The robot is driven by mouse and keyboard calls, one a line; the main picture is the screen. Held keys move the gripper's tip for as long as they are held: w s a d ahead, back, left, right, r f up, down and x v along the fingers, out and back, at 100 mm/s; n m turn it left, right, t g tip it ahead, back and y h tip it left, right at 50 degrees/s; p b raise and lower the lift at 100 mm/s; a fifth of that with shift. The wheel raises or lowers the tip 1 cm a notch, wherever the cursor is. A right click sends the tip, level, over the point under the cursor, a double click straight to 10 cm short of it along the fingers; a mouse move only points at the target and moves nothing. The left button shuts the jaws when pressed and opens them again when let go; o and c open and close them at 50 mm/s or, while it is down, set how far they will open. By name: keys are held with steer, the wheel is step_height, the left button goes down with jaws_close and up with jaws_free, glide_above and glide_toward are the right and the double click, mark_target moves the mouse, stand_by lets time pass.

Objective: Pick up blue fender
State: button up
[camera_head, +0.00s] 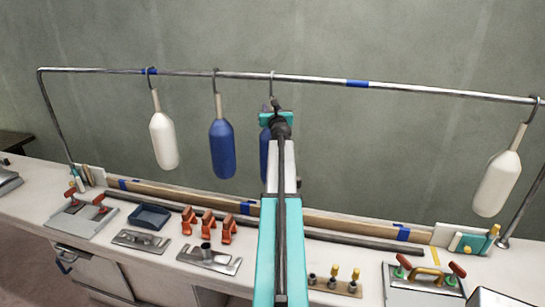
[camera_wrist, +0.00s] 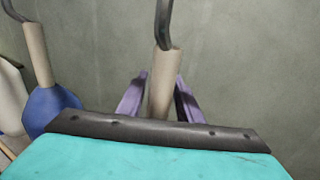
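A blue fender (camera_head: 264,150) with a beige neck hangs by a hook from the rail, mostly hidden behind my arm in the head view. My gripper (camera_head: 276,112) is at its neck. In the wrist view, the neck (camera_wrist: 164,85) stands between my gripper's two purple fingers (camera_wrist: 162,92), with its hook above. The fingers sit very close to the neck; whether they press on it cannot be told. A second blue fender (camera_head: 222,148) hangs to the left, and its blue body shows at left in the wrist view (camera_wrist: 52,105).
The metal rail (camera_head: 310,79) spans the bench. White fenders hang at left (camera_head: 163,140) and right (camera_head: 497,183). The bench below holds a blue tray (camera_head: 149,217), orange clamps (camera_head: 208,222), metal plates and a red-knobbed fixture (camera_head: 425,284). The grey wall stands behind.

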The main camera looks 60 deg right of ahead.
jaws_close()
stand_by(1.2)
